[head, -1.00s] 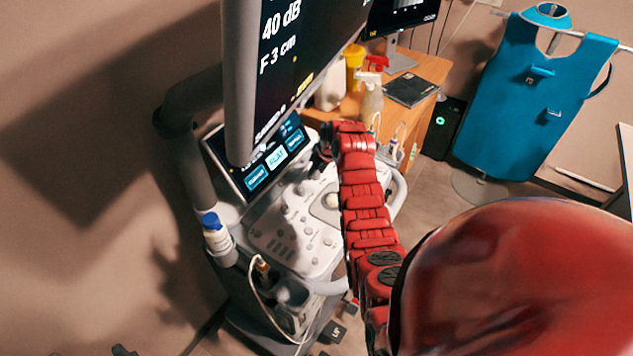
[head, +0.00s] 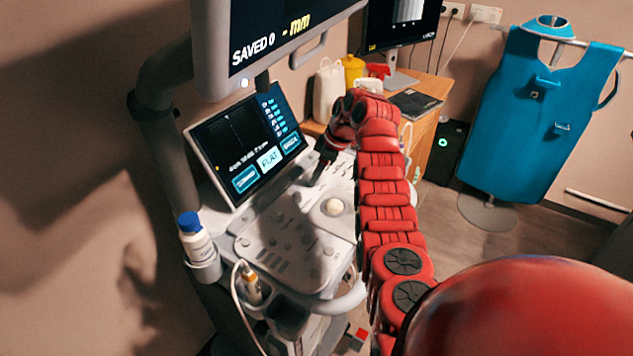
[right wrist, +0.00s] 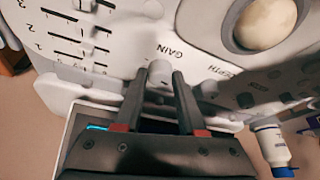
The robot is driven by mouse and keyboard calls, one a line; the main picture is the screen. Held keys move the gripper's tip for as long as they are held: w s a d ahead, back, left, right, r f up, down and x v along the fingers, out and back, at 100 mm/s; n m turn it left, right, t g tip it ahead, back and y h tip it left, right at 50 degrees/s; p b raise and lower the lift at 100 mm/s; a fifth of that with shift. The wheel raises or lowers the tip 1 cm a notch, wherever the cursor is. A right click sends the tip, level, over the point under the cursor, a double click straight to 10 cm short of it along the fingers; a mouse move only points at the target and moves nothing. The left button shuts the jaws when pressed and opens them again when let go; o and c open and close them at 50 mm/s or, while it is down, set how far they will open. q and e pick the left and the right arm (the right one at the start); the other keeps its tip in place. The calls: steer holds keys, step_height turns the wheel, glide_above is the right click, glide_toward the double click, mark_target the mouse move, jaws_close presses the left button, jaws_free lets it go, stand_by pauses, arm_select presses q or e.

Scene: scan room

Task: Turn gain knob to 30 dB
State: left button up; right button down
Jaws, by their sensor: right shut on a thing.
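The gain knob (right wrist: 160,75) is a small pale cylinder beside the printed word GAIN in the right wrist view. My right gripper (right wrist: 160,77) has its two dark fingers on either side of it, shut on it. In the head view my right gripper (head: 317,180) reaches down to the back of the white console panel (head: 290,262), just right of the touch screen (head: 243,143); the knob is not clear there. The large monitor (head: 210,60) shows "SAVED 0" and "- mm"; no dB reading is visible on it. My left gripper is out of view.
A trackball (head: 333,207) sits near the gripper, with sliders (right wrist: 75,42) and other knobs around. A blue-capped bottle (head: 196,240) stands at the console's left side. A wooden desk (head: 428,95) with bottles is behind my right arm.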

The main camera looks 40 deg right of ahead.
stand_by(0.4)
steer(key=c, duration=0.5)
jaws_free()
steer(key=shift+r, duration=0.1)
steer(key=shift+s+d+r, duration=0.1)
steer(key=shift+d+r, duration=0.05)
steer(key=shift+r, duration=0.15)
steer(key=p+v, duration=0.2)
steer(key=v, duration=1.4)
steer(key=shift+r+p, duration=0.2)
steer(key=shift+p, duration=0.15)
